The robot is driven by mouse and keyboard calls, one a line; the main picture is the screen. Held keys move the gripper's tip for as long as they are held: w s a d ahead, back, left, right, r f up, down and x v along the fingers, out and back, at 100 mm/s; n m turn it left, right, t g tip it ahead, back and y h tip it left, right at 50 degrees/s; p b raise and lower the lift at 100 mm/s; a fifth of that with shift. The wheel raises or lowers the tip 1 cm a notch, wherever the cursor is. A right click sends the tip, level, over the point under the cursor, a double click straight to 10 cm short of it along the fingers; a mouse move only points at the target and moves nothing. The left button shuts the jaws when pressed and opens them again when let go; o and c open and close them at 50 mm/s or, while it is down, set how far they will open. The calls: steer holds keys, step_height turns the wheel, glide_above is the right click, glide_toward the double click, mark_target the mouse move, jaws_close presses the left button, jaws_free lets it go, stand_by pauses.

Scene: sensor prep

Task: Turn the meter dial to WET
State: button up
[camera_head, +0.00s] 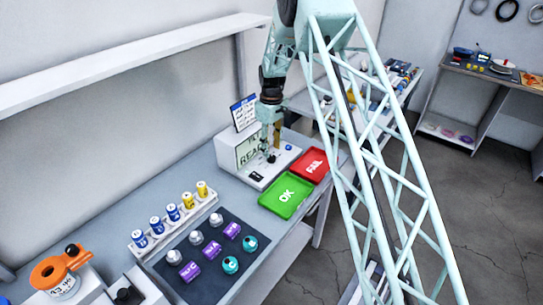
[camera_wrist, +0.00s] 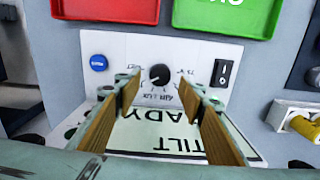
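The white meter (camera_head: 238,153) stands on the bench by the wall, with a screen whose text includes READY. It also shows upside down in the wrist view (camera_wrist: 115,48), where TILT is readable. Its black round dial (camera_wrist: 160,75) sits on the panel with small labels around it. The dial has a pale mark, but I cannot tell which label it points to. My gripper (camera_head: 268,150) is over the meter's panel. In the wrist view my gripper (camera_wrist: 159,93) is open, its two wooden-looking fingers apart, with the dial just beyond the gap between the tips.
A blue button (camera_wrist: 99,62) and a black rocker switch (camera_wrist: 222,73) flank the dial. A green OK tray (camera_head: 286,195) and a red FAIL tray (camera_head: 314,165) lie beside the meter. A rack of batteries (camera_head: 176,227) and a dark mat (camera_head: 190,283) with several caps are nearer.

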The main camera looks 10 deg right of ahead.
mark_target(272, 157)
steer(key=shift+f, duration=2.3)
steer(key=shift+c, duration=0.5)
steer(key=c, duration=0.8)
